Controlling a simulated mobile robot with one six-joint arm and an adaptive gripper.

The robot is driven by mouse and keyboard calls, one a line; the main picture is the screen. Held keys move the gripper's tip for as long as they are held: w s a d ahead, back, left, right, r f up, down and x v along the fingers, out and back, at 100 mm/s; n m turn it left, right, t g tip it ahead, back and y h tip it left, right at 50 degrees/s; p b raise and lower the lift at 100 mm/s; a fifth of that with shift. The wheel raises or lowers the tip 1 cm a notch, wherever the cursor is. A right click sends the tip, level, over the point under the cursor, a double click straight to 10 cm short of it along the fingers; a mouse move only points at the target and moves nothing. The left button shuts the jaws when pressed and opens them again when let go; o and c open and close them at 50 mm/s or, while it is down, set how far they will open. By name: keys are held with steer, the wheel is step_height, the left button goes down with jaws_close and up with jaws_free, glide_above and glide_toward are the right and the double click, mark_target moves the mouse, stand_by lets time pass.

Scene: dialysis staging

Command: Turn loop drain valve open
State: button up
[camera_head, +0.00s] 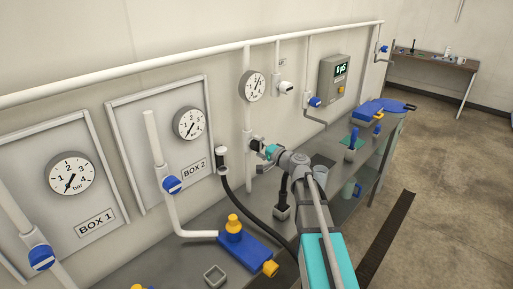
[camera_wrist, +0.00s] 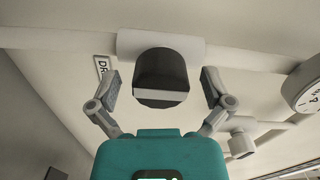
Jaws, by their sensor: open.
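The loop drain valve (camera_wrist: 160,72) is a dark knob with a pale grey bar across its face. It is mounted on a white pipe (camera_wrist: 130,44), and a partly hidden label starting "DR" (camera_wrist: 101,66) is beside it. My gripper (camera_wrist: 162,88) is open, with one finger on each side of the knob and visible gaps to both. In the head view my gripper (camera_head: 267,149) is at the dark valve (camera_head: 256,143) on the vertical pipe below a gauge. The arm hides part of this area.
A gauge (camera_head: 253,86) is above the valve. A white sampling fitting (camera_head: 286,88) and a blue-handled valve (camera_head: 314,102) are to the right. A grey bench (camera_head: 180,262) below carries a blue block with yellow caps (camera_head: 248,253), and a black hose (camera_head: 240,203) hangs nearby. Floor at right is clear.

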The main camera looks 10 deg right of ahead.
steer(key=shift+s, duration=0.1)
steer(key=v, duration=1.2)
stand_by(0.4)
steer(key=s+a+f+n+g+h, duration=0.1)
steer(key=s+a+f+n+g, duration=0.1)
steer(key=s+a+f+g, duration=0.1)
steer(key=s+a+f+n+g+h, duration=0.2)
steer(key=s+a+f+n+g, duration=0.1)
steer(key=f, duration=0.4)
steer(key=s+a+f+n+g+h, duration=0.2)
steer(key=s+a+f+g, duration=0.3)
steer(key=s+f, duration=0.1)
steer(key=shift+n+g, duration=0.3)
steer(key=s+h, duration=0.1)
steer(key=s+d+f+g+h, duration=0.1)
steer(key=s, duration=0.1)
steer(key=s+d+f+n+g+h, duration=0.1)
steer(key=s+h, duration=0.1)
steer(key=shift+f, duration=0.2)
steer(key=shift+s+d+f+g+h, duration=0.1)
steer(key=shift+s+d+g+h, duration=0.45)
steer(key=shift+h, duration=0.25)
